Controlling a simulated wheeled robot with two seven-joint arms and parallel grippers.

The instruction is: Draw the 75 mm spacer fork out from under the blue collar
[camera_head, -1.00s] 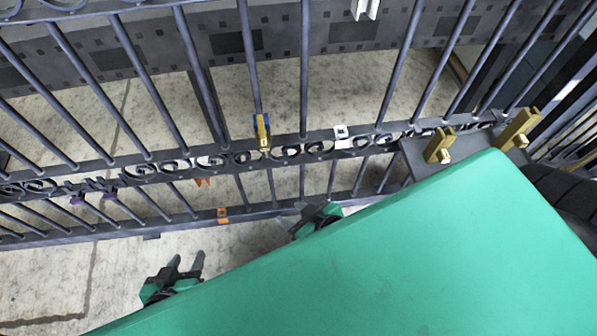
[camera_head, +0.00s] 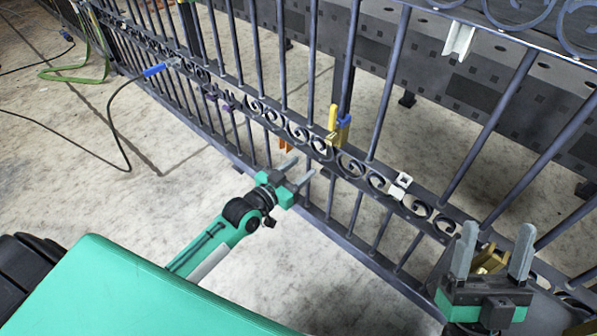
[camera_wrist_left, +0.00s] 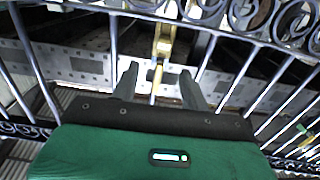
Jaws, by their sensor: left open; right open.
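On the gate's scroll rail, a small blue collar (camera_head: 344,121) sits at an upright bar in the head view. A yellow piece (camera_head: 333,118) is against it and reaches a little lower; I cannot tell whether this is the spacer fork, and no size mark is readable. My left gripper (camera_head: 298,170) is open and empty, below and left of the collar, apart from it. In the left wrist view a yellow piece (camera_wrist_left: 163,45) stands beyond and between the open fingers (camera_wrist_left: 160,88). My right gripper (camera_head: 495,240) is open at lower right, in front of brass-coloured parts (camera_head: 490,260).
The gate's bars (camera_head: 313,50) and scroll rail cross the view. A white clip (camera_head: 401,186), orange tabs (camera_head: 284,145) and purple tabs (camera_head: 220,103) are on the gate. A blue-handled tool (camera_head: 154,71) with a black cable (camera_head: 110,120) is further left.

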